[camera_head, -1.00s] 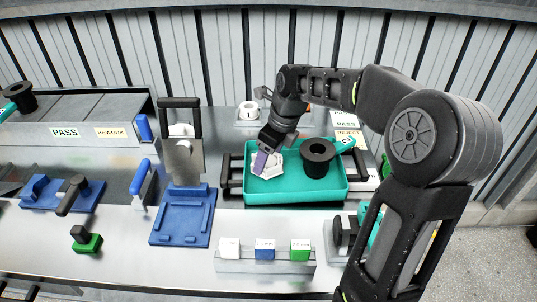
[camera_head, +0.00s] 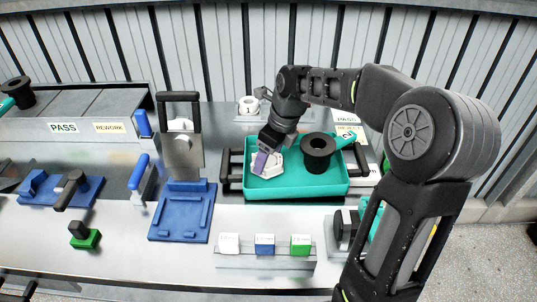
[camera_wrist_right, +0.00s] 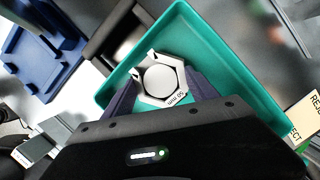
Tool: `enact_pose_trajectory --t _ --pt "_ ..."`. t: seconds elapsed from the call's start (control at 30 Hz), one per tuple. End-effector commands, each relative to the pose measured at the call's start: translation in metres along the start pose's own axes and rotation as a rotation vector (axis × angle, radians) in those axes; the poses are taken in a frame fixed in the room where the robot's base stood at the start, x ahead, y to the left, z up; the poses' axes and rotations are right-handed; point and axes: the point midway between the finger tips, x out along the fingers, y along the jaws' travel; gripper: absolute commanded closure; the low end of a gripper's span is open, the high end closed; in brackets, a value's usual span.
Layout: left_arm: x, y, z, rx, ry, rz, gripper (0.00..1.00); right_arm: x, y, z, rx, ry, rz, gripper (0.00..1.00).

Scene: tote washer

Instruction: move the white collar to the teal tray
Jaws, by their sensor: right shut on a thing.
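The white collar (camera_head: 266,163) is an octagonal ring with a round centre and printed marks on one edge. It is inside the teal tray (camera_head: 300,187), toward the tray's left end. It also shows in the right wrist view (camera_wrist_right: 162,82), between purple fingers. My right gripper (camera_head: 262,160) reaches down into the tray and is shut on the collar. Whether the collar touches the tray floor is hard to tell. A black spool (camera_head: 318,152) stands in the right part of the tray. My left gripper is not in view.
A blue fixture (camera_head: 182,212) with an upright metal plate stands left of the tray. A rack with white, blue and green blocks (camera_head: 265,245) is in front. Signs reading PASS (camera_head: 63,127) and REWORK mark a chute at the left. Bare metal table lies between.

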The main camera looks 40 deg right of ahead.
Motion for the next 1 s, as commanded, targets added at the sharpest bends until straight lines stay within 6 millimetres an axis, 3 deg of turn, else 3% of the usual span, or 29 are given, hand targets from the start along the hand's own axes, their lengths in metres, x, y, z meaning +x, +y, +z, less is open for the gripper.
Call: enact_pose_trajectory --t 0.2,1.0 --pt "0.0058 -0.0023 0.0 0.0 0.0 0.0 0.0 0.0091 -0.0002 -0.0022 0.0 -0.001 -0.001 1.0" --pt "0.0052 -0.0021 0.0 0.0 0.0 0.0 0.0 0.0132 0.0 -0.0042 0.001 0.001 0.001 1.0"
